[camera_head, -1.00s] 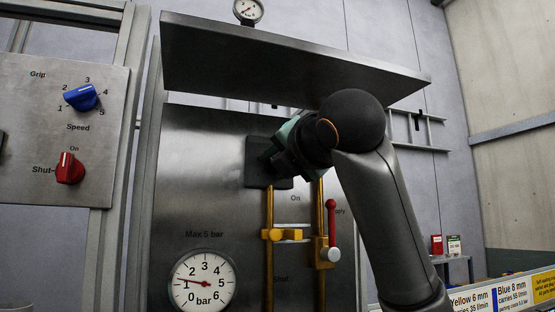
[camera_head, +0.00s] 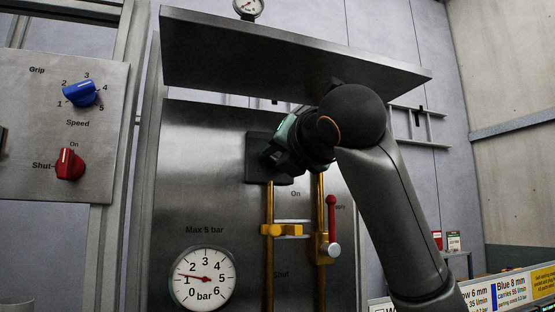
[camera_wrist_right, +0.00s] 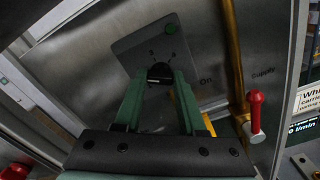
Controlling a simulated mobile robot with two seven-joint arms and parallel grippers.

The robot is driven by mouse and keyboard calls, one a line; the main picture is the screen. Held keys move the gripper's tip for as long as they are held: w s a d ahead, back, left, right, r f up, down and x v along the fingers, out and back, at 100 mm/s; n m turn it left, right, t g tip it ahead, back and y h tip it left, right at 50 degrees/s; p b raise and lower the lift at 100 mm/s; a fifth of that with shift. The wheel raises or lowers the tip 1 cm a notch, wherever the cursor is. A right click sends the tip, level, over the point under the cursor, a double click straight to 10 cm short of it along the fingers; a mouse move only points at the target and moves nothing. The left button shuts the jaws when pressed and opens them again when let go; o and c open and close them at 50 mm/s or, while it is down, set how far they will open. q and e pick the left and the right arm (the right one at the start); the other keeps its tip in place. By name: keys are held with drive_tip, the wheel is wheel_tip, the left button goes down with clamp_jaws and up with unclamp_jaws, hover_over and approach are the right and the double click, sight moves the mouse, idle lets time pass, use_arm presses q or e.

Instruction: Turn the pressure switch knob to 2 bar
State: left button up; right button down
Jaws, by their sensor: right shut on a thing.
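The pressure switch is a dark box (camera_head: 256,172) on the steel panel, largely hidden behind my right gripper in the head view. In the right wrist view its grey face (camera_wrist_right: 130,45) has a small green round spot, and the black knob (camera_wrist_right: 160,72) sits between the green fingertips. My right gripper (camera_wrist_right: 160,78) is shut on this knob; the knob's scale and setting cannot be read. The round gauge (camera_head: 203,279), marked bar under "Max 5 bar", has its needle between 1 and 2. My left gripper is not in view.
Yellow pipes with a yellow valve (camera_head: 272,230) and a red-handled supply valve (camera_head: 332,215) run below the switch. A steel shelf (camera_head: 290,58) juts out above my right arm. A panel at left has a blue knob (camera_head: 80,94) and a red knob (camera_head: 69,164).

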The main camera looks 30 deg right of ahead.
drive_tip(key=c, duration=0.5)
unclamp_jaws()
drive_tip(key=b+v, duration=0.3)
drive_tip(key=v, duration=0.9)
drive_tip(key=shift+s, duration=0.35)
drive_tip(key=shift+f, duration=0.1)
